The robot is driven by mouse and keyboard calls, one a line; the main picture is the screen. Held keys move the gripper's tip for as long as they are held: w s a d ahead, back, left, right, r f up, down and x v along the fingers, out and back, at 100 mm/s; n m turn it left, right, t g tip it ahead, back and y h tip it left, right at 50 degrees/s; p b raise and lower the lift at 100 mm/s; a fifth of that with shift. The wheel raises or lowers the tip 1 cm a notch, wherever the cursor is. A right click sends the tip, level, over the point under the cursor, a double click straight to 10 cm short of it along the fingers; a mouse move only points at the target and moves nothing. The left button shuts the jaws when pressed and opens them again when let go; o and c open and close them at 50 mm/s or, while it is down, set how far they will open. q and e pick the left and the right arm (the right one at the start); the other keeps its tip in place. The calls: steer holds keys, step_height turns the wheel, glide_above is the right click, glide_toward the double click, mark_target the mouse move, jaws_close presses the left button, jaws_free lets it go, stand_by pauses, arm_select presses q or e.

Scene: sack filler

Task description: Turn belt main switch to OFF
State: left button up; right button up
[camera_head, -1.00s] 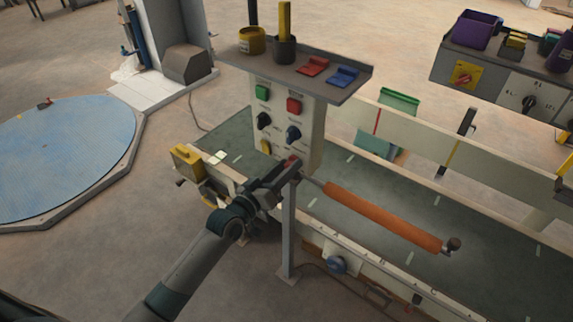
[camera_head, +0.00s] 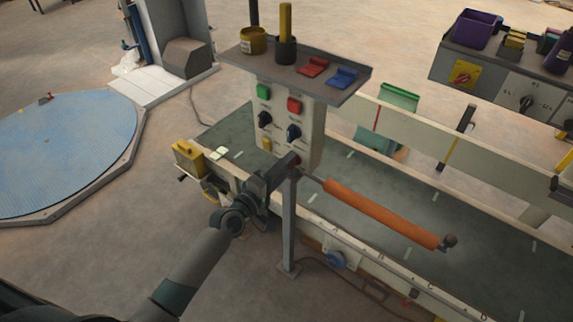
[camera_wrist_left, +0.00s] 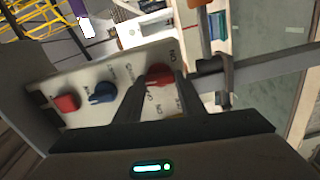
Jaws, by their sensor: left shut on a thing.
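The control panel (camera_head: 311,130) is a pale upright box on a post, with a green button, a red button and two dark knobs on its face. My left gripper (camera_head: 289,163) is at the panel's lower right corner. In the left wrist view, its two fingers are shut on a red knob (camera_wrist_left: 158,74), one on each side. An "ON" mark shows upside down by this knob; its exact setting cannot be read. A blue knob (camera_wrist_left: 102,93) and a red button (camera_wrist_left: 66,103) lie to the left. In the head view the gripper mostly hides the red knob. My right gripper is out of view.
A shelf (camera_head: 318,73) with cups and red and blue items overhangs the panel. The belt (camera_head: 400,200) runs behind, with an orange roller bar (camera_head: 380,213) close right of the gripper. A yellow box (camera_head: 187,158) is on the belt frame's left end.

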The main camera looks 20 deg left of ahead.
arm_select(q)
steer(key=shift+n, duration=0.6)
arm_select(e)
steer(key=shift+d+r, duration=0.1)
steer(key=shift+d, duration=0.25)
arm_select(q)
steer(key=o, duration=1)
steer(key=shift+o, duration=0.2)
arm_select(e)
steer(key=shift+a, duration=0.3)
arm_select(q)
steer(key=shift+s, duration=0.1)
